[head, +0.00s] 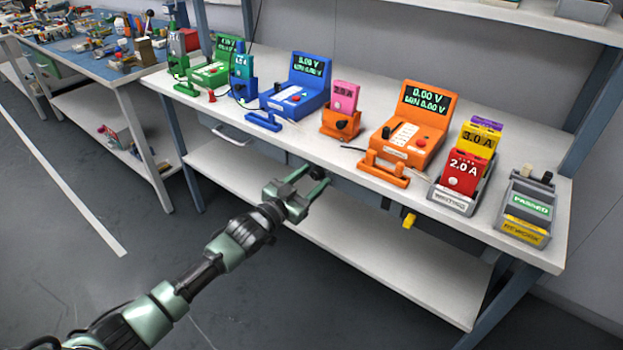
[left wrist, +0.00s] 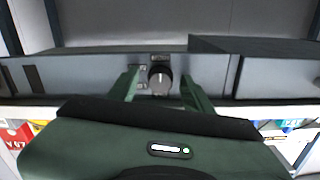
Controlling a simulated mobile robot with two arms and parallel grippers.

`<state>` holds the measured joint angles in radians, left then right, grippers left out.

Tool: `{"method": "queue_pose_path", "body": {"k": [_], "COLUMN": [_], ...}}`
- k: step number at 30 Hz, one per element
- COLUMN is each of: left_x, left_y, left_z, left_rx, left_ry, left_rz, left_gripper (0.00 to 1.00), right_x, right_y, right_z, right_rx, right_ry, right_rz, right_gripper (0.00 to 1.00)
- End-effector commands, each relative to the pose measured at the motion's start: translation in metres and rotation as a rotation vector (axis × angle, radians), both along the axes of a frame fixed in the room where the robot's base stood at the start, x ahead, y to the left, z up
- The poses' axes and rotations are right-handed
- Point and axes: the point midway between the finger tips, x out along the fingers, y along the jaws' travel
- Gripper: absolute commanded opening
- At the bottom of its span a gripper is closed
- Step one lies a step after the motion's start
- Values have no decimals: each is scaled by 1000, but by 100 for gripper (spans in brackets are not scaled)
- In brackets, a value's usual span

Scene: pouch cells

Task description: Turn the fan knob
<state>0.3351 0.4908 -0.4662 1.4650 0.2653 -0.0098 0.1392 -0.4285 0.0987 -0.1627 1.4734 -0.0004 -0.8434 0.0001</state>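The fan knob (left wrist: 160,78) is a round dark knob with a grey face, on a grey panel under the bench top. My left gripper (left wrist: 160,88) is open, with one green finger on each side of the knob in the left wrist view. A gap shows between each finger and the knob, so it does not appear gripped. In the head view my left gripper (head: 314,176) points at the front of the bench below its edge; the knob is not clearly seen there. My right gripper is not in view.
The white bench top (head: 330,140) carries an orange meter (head: 412,125), a blue meter (head: 300,85), a red 2.0 A pouch (head: 463,172) and a grey PASSED tray (head: 527,205). A yellow piece (head: 409,220) hangs under the front edge. A lower shelf (head: 350,255) is mostly empty.

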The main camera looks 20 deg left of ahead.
Motion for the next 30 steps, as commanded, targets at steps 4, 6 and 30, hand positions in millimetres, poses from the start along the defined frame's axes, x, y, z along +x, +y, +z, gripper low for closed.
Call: {"method": "queue_pose_path", "body": {"k": [4,6,30], "left_x": [0,-2,-73], "left_y": [0,1,27], "left_z": [1,1,1], "left_rx": [-2,-2,-1], "left_ry": [-2,-2,-2], "left_rz": [1,0,0], "left_gripper": [51,51,51], "right_x": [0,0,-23], "right_y": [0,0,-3], "right_z": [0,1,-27], "right_rx": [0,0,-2], "right_ry": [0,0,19], "right_rz": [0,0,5], "right_gripper": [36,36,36]}}
